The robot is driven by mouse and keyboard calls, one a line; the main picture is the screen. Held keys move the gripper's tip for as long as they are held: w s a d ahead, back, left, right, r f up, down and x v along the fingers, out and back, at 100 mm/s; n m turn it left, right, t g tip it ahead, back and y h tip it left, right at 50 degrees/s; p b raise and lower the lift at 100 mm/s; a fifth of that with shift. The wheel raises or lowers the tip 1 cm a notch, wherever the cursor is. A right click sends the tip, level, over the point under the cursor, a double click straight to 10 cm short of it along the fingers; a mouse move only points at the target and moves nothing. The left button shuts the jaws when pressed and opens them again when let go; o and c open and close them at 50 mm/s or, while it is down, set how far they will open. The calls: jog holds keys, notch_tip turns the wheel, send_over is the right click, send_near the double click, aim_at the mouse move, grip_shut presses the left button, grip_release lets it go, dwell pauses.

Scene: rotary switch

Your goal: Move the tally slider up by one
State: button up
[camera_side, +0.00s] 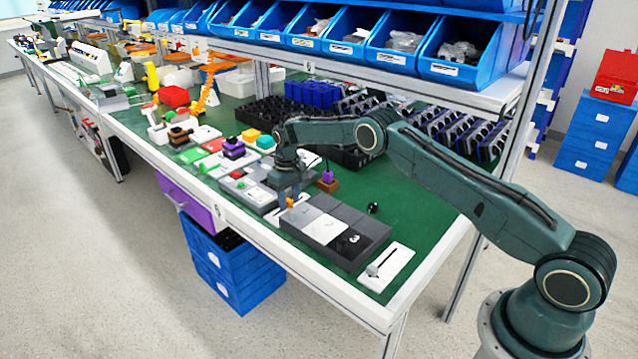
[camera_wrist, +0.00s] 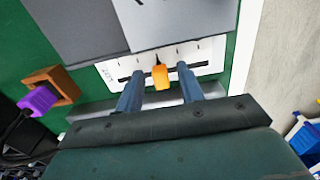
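A slider with an orange knob (camera_wrist: 161,78) sits on a white plate (camera_wrist: 207,52) with a dark slot and several tick marks in the wrist view. The plate's small lettering is too blurred to read with certainty. The knob also shows as a small orange spot in the side view (camera_side: 290,202). My gripper (camera_wrist: 160,90) is open, with one blue finger on each side of the knob and a visible gap to both. The fingers partly cover the plate's near edge. In the side view the gripper's fingers are mostly hidden by the wrist.
Grey panels with white markings (camera_side: 322,222) lie beside the plate. Another white plate with a slot and a grey knob (camera_side: 388,268) lies near the front corner. A brown block with a purple plug (camera_wrist: 45,93) stands to the left in the wrist view.

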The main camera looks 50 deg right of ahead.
grip_shut()
jog(key=shift+d, duration=1.3)
jog(key=shift+o, duration=0.5)
grip_release()
jog(key=shift+r, duration=0.15)
notch_tip(320, 180, up, 14)
jog(key=shift+f, duration=0.2)
jog(key=shift+r, duration=0.15)
